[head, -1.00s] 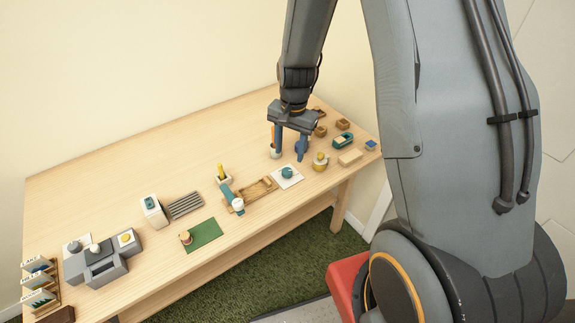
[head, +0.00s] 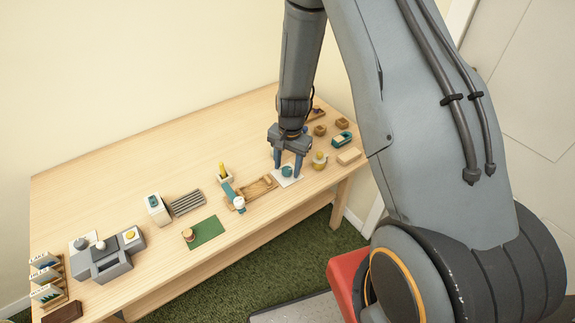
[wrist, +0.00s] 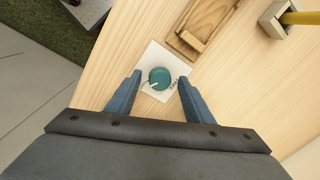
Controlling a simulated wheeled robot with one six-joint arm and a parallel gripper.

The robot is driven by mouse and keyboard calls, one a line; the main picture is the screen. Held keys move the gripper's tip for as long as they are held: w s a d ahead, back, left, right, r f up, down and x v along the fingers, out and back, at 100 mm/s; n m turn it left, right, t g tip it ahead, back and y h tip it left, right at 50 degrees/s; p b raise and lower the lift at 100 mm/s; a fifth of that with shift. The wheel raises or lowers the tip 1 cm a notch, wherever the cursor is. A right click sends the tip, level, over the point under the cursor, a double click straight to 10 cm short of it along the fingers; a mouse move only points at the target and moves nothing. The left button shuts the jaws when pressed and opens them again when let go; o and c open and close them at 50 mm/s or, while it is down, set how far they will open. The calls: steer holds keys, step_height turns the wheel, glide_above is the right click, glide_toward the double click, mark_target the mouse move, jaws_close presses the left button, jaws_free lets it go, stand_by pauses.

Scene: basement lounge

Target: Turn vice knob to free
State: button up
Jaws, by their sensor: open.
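The vice knob is a round teal knob (head: 287,171) with a white pointer mark, on a white square plate (head: 291,181) on the table. In the wrist view the knob (wrist: 160,78) lies between and just beyond my fingertips, and its pointer aims to the lower left. A dark label on the plate (wrist: 151,55) is partly hidden by my right-hand finger. My gripper (wrist: 159,75) is open and empty, above the plate with a finger to either side of the knob. It also shows over the plate in the head view (head: 287,178). I cannot tell whether the fingers touch anything.
A wooden vice-like tray (head: 258,188) lies just left of the plate, with a teal and white tool (head: 232,197) beyond it. A green mat (head: 204,232) and grey machine (head: 105,258) are farther left.

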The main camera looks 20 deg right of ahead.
steer(key=c, duration=1)
steer(key=shift+c, duration=0.2)
steer(key=shift+n, duration=0.4)
steer(key=n+b, duration=0.3)
steer(key=n, duration=0.1)
steer(key=shift+w+f+n, duration=0.1)
steer(key=shift+n, duration=0.3)
steer(key=n+b, duration=0.2)
steer(key=n, duration=0.3)
steer(key=shift+g, duration=0.3)
steer(key=n+b, duration=0.1)
steer(key=n, duration=0.5)
steer(key=shift+w+n+g, duration=0.1)
steer(key=shift+n+g, duration=0.2)
steer(key=shift+n, duration=0.1)
steer(key=n, duration=0.6)
steer(key=shift+b, duration=0.4)
steer(key=shift+n, duration=0.4)
